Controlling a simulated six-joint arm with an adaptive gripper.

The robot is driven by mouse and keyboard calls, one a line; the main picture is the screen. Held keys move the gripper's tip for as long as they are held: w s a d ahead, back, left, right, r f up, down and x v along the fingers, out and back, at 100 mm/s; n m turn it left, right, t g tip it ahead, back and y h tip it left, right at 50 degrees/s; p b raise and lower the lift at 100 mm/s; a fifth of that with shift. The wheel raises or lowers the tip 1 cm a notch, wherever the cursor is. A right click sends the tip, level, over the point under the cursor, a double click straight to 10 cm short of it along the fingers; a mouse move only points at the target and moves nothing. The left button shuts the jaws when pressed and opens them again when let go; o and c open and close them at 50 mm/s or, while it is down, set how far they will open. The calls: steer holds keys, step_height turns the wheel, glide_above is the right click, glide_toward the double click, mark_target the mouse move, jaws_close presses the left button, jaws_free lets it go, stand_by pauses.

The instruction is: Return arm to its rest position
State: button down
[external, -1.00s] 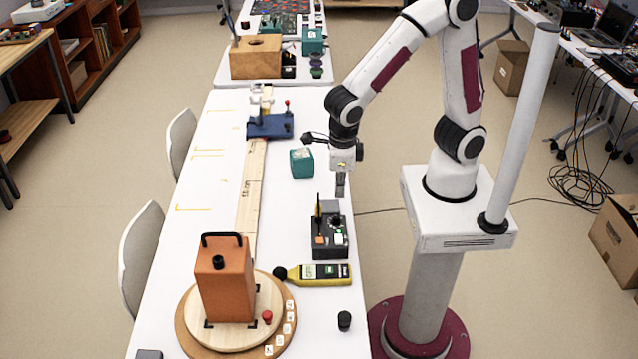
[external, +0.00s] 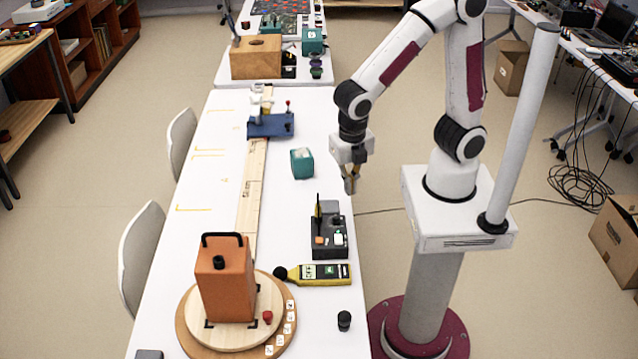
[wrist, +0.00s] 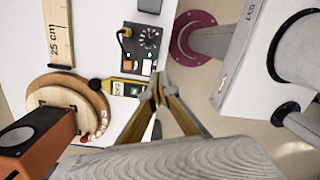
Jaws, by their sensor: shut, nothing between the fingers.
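My gripper (external: 350,186) is shut and empty. In the external view it hangs in the air just off the right edge of the white table (external: 200,260), near the dark control box (external: 329,243). In the wrist view my gripper (wrist: 160,90) shows its fingertips together, with the table edge and floor beneath. My arm is bent at the elbow, with its wrist pointing down. The orange speaker (external: 225,280) stands upright on a round wooden turntable (external: 190,325); it also shows in the wrist view (wrist: 45,142).
A yellow sound meter (external: 320,274) lies between the turntable and the control box. A teal box (external: 302,163) and a blue stand (external: 270,126) sit further back, by a long wooden ruler (external: 251,185). A small black cylinder (external: 344,321) stands near the table's right edge.

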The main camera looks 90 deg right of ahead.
steer(key=s+d+r+m+t, duration=0.2)
steer(key=s+d+r+m, duration=0.1)
steer(key=m, duration=0.4)
steer(key=s+d+r+m+t+y, duration=0.1)
steer(key=s+d+r+m+t, duration=0.1)
steer(key=r+m, duration=0.4)
steer(key=s+d+r+m+t, duration=0.1)
steer(key=s+d+r+m, duration=0.2)
steer(key=m, duration=0.6)
steer(key=shift+s+d+r+t, duration=0.4)
steer(key=shift+d+r, duration=0.5)
steer(key=shift+d, duration=0.3)
